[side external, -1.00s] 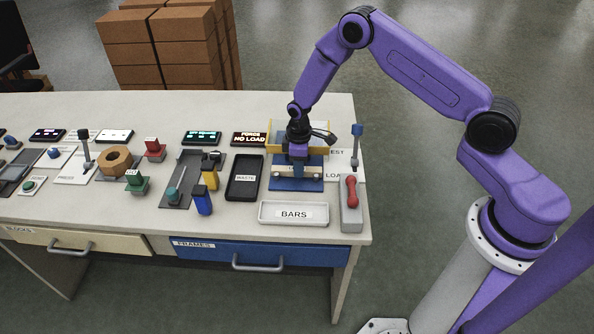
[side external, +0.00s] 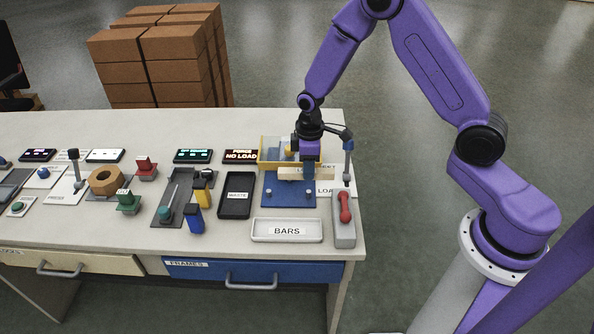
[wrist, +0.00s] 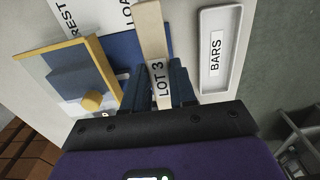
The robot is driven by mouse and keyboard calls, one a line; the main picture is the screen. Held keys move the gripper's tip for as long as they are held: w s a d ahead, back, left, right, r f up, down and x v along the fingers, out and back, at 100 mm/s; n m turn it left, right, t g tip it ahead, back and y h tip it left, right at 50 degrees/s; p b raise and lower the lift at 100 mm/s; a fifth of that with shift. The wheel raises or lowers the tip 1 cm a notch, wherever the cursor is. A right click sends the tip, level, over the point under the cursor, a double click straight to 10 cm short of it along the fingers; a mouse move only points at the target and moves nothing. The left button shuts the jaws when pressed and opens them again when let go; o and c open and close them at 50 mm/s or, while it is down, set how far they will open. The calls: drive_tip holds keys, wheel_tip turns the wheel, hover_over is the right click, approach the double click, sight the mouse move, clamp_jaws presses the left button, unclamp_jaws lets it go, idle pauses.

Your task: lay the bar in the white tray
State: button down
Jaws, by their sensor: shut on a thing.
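A pale wooden bar (side external: 305,173) is gripped in my gripper (side external: 310,163). It is held roughly level above the blue plate (side external: 288,197). In the wrist view the bar (wrist: 150,35) runs between the dark fingers of my gripper (wrist: 163,88) and reads "LOT 3". The white tray (side external: 315,229), labelled "BARS", lies at the table's front edge, in front of the blue plate and apart from the bar. In the wrist view the tray (wrist: 228,16) is to the right of the bar and looks empty apart from its label.
A grey block with a red handle (side external: 345,218) stands just right of the tray. A grey post (side external: 347,165) rises behind it. A black tray (side external: 237,205) marked "WASTE" lies to the left.

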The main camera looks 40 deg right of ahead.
drive_tip(key=s+a+r, duration=0.2)
drive_tip(key=s+a, duration=0.1)
drive_tip(key=s, duration=0.6)
drive_tip(key=s+a+r, duration=0.1)
drive_tip(key=s+a, duration=0.2)
drive_tip(key=s, duration=0.5)
drive_tip(key=w+a+f, duration=0.1)
drive_tip(key=w+f, duration=0.1)
drive_tip(key=w, duration=0.2)
drive_tip(key=w+a+f, duration=0.2)
drive_tip(key=w+f, duration=0.1)
drive_tip(key=w, duration=0.1)
drive_tip(key=w+a+f, duration=0.1)
drive_tip(key=w+f, duration=0.2)
drive_tip(key=w, duration=0.1)
drive_tip(key=shift+a+f, duration=0.2)
drive_tip(key=shift+a, duration=0.05)
drive_tip(key=shift+w+a+f, duration=0.15)
drive_tip(key=shift+w+f, duration=0.3)
drive_tip(key=shift+f, duration=1.75)
drive_tip(key=c, duration=1.2)
unclamp_jaws()
drive_tip(key=shift+f, duration=0.1)
